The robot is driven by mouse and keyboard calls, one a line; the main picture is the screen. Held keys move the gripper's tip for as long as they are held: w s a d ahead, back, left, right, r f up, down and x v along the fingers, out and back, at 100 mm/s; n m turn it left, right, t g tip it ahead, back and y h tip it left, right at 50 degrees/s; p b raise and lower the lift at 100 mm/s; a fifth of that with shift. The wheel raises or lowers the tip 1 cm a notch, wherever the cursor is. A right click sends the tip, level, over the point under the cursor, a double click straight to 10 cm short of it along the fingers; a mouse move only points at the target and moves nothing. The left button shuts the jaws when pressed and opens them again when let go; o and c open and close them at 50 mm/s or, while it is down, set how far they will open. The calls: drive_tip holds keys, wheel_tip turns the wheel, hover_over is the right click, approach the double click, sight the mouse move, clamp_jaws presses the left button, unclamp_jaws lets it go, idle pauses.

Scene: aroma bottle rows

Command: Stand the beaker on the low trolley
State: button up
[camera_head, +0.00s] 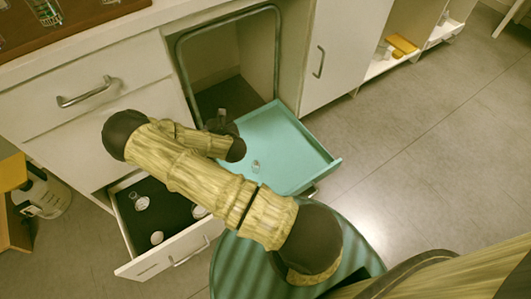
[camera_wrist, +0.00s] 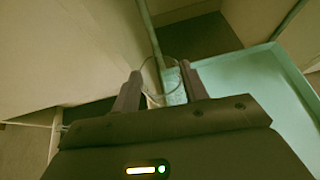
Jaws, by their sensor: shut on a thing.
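The beaker (camera_wrist: 157,80) shows in the wrist view as a clear round glass outline between my two dark fingers. My gripper (camera_wrist: 158,84) is shut on it. The low trolley (camera_head: 287,133) is a teal tray with a raised rim, in front of the open cabinet in the head view. Its top also shows at the right of the wrist view (camera_wrist: 262,85). In the head view my gripper (camera_head: 222,116) is at the left edge of the trolley, partly hidden by my arm; I cannot make out the beaker there. I cannot tell the beaker's height above the tray.
An open drawer (camera_head: 190,246) with several round items lies at lower left. A cabinet door (camera_head: 340,50) is at the right. Open floor (camera_head: 430,130) lies further right.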

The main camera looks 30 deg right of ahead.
drive_tip(key=s+d+f+m+g+h+b, duration=0.2)
drive_tip(key=d+f+m+g+h+b, duration=0.2)
drive_tip(key=d+f+m+h+b, duration=0.7)
drive_tip(key=s+d+m+g+b, duration=0.1)
drive_tip(key=s+d+m+g, duration=0.2)
drive_tip(key=d+m+g, duration=0.2)
drive_tip(key=s+d+m+g+b, duration=0.1)
drive_tip(key=s+d+m+g, duration=0.3)
drive_tip(key=d+g, duration=0.3)
drive_tip(key=d+m, duration=0.1)
drive_tip(key=d, duration=0.4)
drive_tip(key=shift+s+d+m+h+b, duration=0.2)
drive_tip(key=shift+m+h+b, duration=0.1)
drive_tip(key=shift+b, duration=0.05)
drive_tip(key=shift+f, duration=0.15)
